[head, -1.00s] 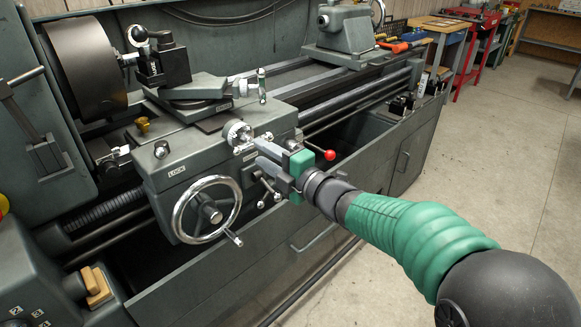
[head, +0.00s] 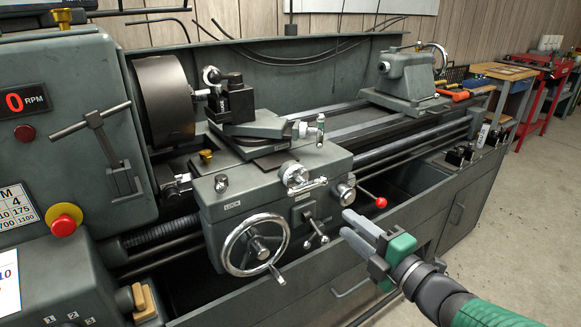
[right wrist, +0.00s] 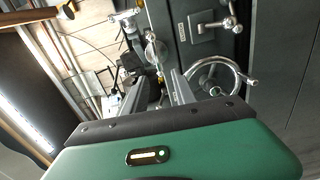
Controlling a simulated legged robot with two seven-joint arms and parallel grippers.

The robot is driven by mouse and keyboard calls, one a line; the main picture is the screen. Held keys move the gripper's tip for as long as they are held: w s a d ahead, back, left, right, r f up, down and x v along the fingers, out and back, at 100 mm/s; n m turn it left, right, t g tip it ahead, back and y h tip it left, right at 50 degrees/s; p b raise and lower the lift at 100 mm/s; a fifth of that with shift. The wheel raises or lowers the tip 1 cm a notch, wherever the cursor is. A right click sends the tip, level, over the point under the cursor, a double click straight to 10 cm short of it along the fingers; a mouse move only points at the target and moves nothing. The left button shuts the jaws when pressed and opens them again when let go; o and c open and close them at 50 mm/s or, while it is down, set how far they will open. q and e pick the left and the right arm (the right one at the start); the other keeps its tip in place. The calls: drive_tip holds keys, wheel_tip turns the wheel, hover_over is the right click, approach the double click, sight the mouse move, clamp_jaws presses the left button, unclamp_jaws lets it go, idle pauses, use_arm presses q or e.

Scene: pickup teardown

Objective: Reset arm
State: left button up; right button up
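My right gripper (head: 346,224) is in front of the lathe's carriage apron (head: 262,200), below and left of the red-knobbed lever (head: 380,202). Its two grey fingers are apart and nothing shows between them. In the right wrist view the fingers (right wrist: 155,90) also stand apart, with a handwheel and levers seen beyond them. My right arm comes in from the lower right, with a green sleeve. My left gripper is not in view.
The large handwheel (head: 255,245) and small levers stick out from the apron. The tailstock (head: 405,80) stands at the back right. A red emergency button (head: 64,222) is at the left. Open floor (head: 530,210) lies to the right.

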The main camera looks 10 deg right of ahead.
wheel_tip(320, 180, down, 18)
drive_tip(key=s+d+m+g+h, duration=0.2)
drive_tip(key=m+g+h, duration=0.5)
drive_tip(key=m, duration=0.7)
drive_tip(key=s+a+f+m+g+y, duration=0.1)
drive_tip(key=s+a+f+m+g, duration=0.3)
drive_tip(key=s, duration=0.3)
drive_tip(key=s+a+f+m+g, duration=0.3)
drive_tip(key=s+f, duration=0.3)
drive_tip(key=w+p+v, duration=0.3)
drive_tip(key=p+v, duration=1.1)
drive_tip(key=w+r+p+v, duration=0.1)
drive_tip(key=w+p+v, duration=0.2)
drive_tip(key=p+v, duration=1)
drive_tip(key=shift+d+r+m+p, duration=0.35)
drive_tip(key=shift+r+p, duration=0.35)
drive_tip(key=shift+p, duration=0.35)
drive_tip(key=shift+s, duration=0.15)
